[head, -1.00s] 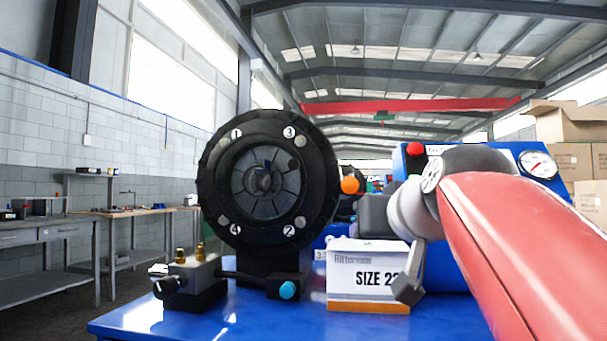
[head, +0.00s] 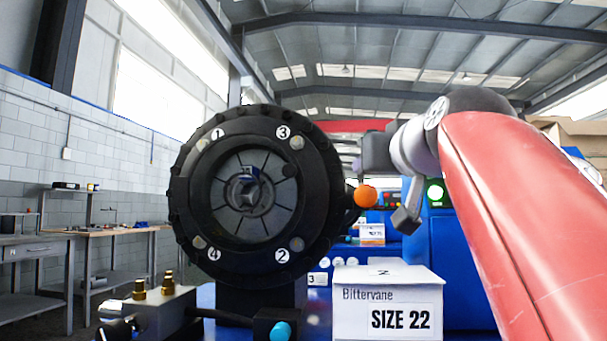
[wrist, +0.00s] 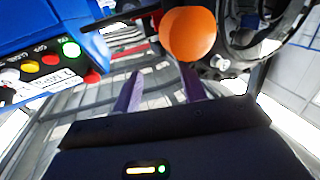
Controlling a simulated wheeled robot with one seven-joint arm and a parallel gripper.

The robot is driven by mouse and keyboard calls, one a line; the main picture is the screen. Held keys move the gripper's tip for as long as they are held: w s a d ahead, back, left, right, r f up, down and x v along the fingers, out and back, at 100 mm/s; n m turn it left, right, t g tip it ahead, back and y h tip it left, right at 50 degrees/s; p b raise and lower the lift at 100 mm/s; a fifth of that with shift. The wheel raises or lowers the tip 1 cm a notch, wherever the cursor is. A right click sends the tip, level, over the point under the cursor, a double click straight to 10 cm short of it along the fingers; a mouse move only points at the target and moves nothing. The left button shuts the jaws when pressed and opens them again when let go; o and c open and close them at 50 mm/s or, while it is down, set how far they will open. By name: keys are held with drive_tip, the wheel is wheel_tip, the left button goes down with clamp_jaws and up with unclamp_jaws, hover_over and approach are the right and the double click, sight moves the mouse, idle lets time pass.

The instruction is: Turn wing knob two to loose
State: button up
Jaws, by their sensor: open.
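The black round crimper head (head: 330,215) fills the middle left of the head view. Its face carries labels 1 to 4, each beside a small round metal stud. The number 2 label (head: 282,256) is at the lower right, next to its stud (head: 297,243). I cannot make out a wing shape on it. My gripper (wrist: 160,82) is open in the wrist view, with two purple fingers apart and nothing seen between them. An orange ball (wrist: 188,33) is close by the right finger; it also shows in the head view (head: 366,196), just below my gripper's dark body, right of the crimper head.
A white box (head: 375,318) marked SIZE 22 stands front right. A brass-fitted block (head: 150,305) and a cyan knob (head: 280,331) are low in front. A blue cabinet (head: 425,265) stands behind. Coloured buttons (wrist: 50,60) show left in the wrist view. Work benches line the left wall.

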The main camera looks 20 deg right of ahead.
sight(361, 181)
drive_tip(key=w+p, duration=0.1)
drive_tip(key=w, duration=0.5)
drive_tip(key=shift+w+d, duration=0.35)
drive_tip(key=shift+w, duration=0.05)
drive_tip(key=shift+c, duration=0.4)
clamp_jaws()
drive_tip(key=shift+d+f+y, duration=0.1)
drive_tip(key=shift+f+y, duration=0.05)
drive_tip(key=shift+y, duration=0.15)
